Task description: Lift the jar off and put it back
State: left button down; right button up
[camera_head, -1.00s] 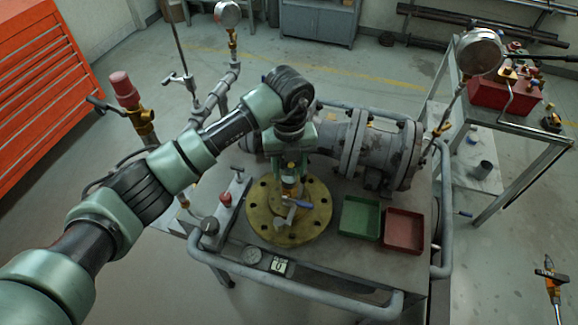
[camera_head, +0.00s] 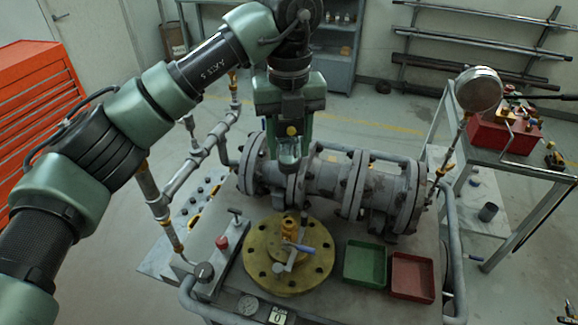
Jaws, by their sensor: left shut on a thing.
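My left gripper (camera_head: 289,143) points down and is shut on a small clear glass jar (camera_head: 289,160). The jar hangs upright, well above the brass fitting (camera_head: 289,228), and is apart from it. The fitting stands on a round yellow flange (camera_head: 262,279) with bolt holes. A small valve with a blue lever handle (camera_head: 300,248) sits on this flange. The gripper's fingers hide the upper part of the jar. My right gripper is not in view.
A green tray (camera_head: 365,283) and a red tray (camera_head: 413,294) lie right of the flange. A grey flanged pipe (camera_head: 325,178) runs behind it. A round gauge (camera_head: 478,90) rises at the right.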

aim_at(289, 129)
pick_arm(q)
jog(key=shift+r, duration=0.65)
jog(key=shift+r+p, duration=0.9)
jog(key=shift+r, duration=0.1)
jog(key=shift+r+p, duration=0.7)
jog(key=shift+r, duration=0.35)
jog(key=shift+f, duration=0.1)
